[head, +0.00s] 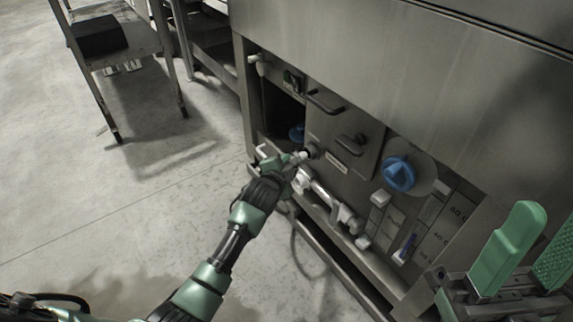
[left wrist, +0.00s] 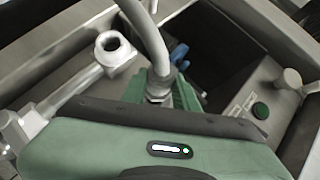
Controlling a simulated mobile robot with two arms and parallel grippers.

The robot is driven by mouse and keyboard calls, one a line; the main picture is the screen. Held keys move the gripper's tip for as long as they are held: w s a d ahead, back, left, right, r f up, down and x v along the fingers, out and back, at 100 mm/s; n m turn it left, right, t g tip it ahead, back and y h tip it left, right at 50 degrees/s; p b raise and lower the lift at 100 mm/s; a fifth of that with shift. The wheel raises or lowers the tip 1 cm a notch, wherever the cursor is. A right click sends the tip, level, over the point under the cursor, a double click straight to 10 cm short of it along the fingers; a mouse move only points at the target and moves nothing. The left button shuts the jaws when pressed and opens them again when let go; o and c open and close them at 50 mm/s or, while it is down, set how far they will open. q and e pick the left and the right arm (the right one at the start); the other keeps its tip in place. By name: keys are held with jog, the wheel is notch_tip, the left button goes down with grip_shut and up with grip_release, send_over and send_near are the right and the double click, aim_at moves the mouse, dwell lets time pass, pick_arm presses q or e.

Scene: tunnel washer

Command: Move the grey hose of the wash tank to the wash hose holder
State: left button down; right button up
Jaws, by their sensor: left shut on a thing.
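My left gripper (head: 298,158) is shut on the metal end fitting of the grey hose, low at the washer's front. In the left wrist view the grey hose (left wrist: 150,42) rises from its fitting (left wrist: 158,88) between the green fingers. In the head view the gripper hides most of that end; a thin hose loop (head: 296,252) hangs below. A pale pipe with an open round socket (left wrist: 112,47) is left of the hose in the wrist view. I cannot tell which part is the wash hose holder. My right gripper (head: 537,262) is open and empty at the lower right.
A blue knob (head: 398,173) and black handles (head: 325,102) stick out of the washer front. A pale pipe (head: 343,212) runs along the lower ledge. A button panel (head: 292,82) is above the dark opening. A metal table (head: 125,50) stands back left.

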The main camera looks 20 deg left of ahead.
pick_arm(q)
jog(key=shift+w+d, duration=0.6)
jog(key=shift+w, duration=0.15)
jog(key=shift+w+d, duration=0.2)
jog(key=shift+w, duration=0.1)
dwell(0.5)
jog(key=c, duration=1)
grip_release()
